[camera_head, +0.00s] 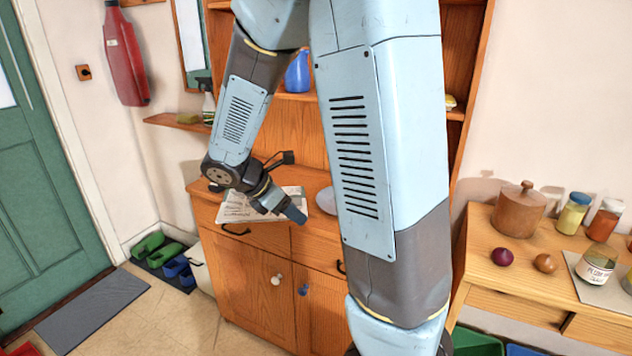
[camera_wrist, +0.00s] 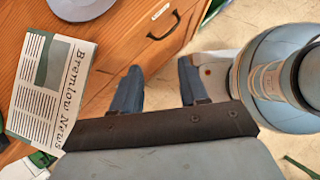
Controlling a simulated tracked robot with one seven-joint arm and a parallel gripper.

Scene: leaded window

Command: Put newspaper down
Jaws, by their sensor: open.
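The newspaper (camera_head: 236,209), a printed sheet headed "Bremlow News", lies on the wooden top of the sideboard (camera_head: 204,187), near its front left part. In the wrist view the newspaper (camera_wrist: 62,100) is to the left of my fingers, apart from them. My gripper (camera_head: 296,214) is at the sideboard's front edge, to the right of the newspaper, and partly hides it. In the wrist view my gripper (camera_wrist: 160,88) is open, with nothing between its two blue-grey fingers.
A pale plate (camera_head: 326,201) sits on the sideboard right of the newspaper, partly behind my arm. A drawer with a dark handle (camera_wrist: 163,25) is below the top's edge. At right, a side table (camera_head: 482,230) holds a lidded pot and jars. A mat lies by the green door.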

